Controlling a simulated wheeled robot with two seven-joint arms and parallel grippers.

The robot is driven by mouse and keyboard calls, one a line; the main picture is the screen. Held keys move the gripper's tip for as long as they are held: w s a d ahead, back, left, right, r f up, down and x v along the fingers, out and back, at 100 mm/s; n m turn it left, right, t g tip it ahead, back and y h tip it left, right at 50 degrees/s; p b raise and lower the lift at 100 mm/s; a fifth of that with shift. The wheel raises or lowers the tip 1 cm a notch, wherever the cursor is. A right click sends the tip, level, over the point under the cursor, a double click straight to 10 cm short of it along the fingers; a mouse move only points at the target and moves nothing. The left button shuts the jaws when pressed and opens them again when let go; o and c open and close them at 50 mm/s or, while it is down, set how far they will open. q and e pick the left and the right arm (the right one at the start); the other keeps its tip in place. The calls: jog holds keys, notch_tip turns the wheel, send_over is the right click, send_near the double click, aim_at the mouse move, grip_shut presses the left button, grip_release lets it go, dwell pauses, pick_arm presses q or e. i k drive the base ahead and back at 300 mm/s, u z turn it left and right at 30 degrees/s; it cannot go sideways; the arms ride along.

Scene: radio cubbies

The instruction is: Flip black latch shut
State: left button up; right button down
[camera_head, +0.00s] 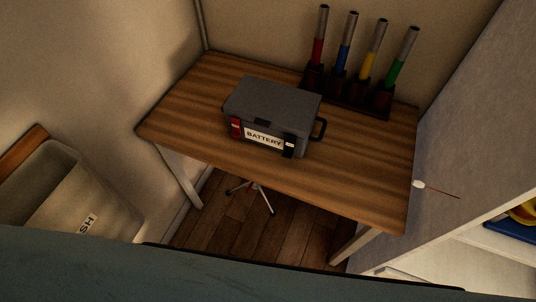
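A grey battery box (266,115) stands on the wooden table (200,104) with its lid down. Its front has a white "BATTERY" label (264,140). A red latch (236,127) is at the left of its front, and the black latch (289,148) is at the right, with a pale patch on it. At this size I cannot tell whether the black latch is fastened. A dark handle (319,129) sticks out at the box's right side. Neither of my grippers shows in the head view.
A rack (345,94) with red, blue, yellow and green-banded tubes stands at the table's back right. A trash bin (80,195) is on the floor at left. A shelf (490,245) is at right. The table's left end and front right are clear.

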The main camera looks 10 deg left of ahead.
aim_at(290, 142)
jog(key=u, duration=1.2)
jog(key=k, duration=0.45)
jog(key=z, duration=1.1)
